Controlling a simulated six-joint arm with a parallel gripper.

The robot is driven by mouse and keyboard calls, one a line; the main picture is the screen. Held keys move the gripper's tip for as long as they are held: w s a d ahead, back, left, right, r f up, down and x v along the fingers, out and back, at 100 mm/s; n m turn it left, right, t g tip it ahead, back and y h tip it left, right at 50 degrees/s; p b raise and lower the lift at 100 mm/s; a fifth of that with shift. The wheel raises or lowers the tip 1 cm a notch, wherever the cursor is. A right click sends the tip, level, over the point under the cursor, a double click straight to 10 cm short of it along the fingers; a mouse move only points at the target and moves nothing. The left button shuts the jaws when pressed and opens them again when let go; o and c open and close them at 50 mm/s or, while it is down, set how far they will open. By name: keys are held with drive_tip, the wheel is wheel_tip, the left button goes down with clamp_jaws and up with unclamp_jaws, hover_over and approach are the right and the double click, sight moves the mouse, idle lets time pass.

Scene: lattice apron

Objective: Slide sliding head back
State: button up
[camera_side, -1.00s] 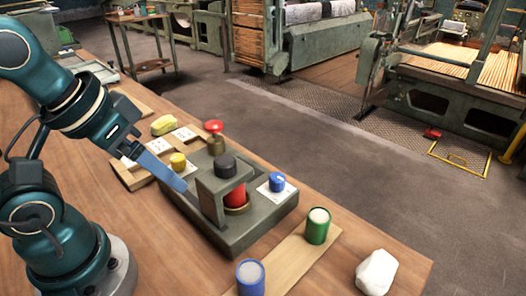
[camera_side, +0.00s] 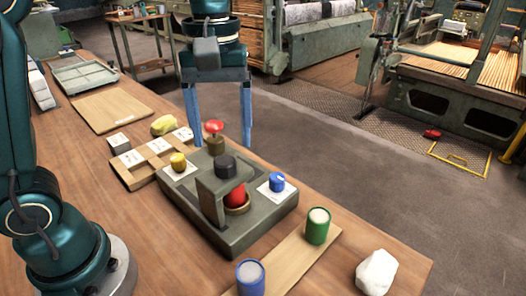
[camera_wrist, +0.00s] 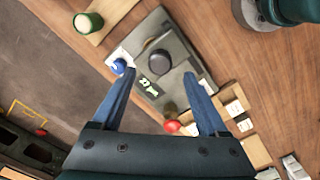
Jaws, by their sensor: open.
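The sliding head (camera_side: 209,200) is a grey-green angled block with a black knob (camera_side: 224,167) on top. It stands on a grey-green base (camera_side: 245,236), and a red cylinder (camera_side: 235,195) shows beside it in a brass ring. In the wrist view the black knob (camera_wrist: 158,62) lies between the fingertips in the picture, with a dark label below it. My gripper (camera_side: 220,142) is open and empty, its two blue fingers pointing down behind the base in the side view. It also shows in the wrist view (camera_wrist: 159,73). Contact with the head is not visible.
A red-topped button (camera_side: 214,127), a yellow knob (camera_side: 178,161) and a blue knob (camera_side: 277,181) surround the head. Green (camera_side: 317,226) and blue (camera_side: 250,278) cylinders and a white lump (camera_side: 376,272) stand in front. A wooden board (camera_side: 112,110) lies at the back left.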

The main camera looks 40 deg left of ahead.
sight(224, 160)
drive_tip(key=shift+f, duration=2.4)
clamp_jaws()
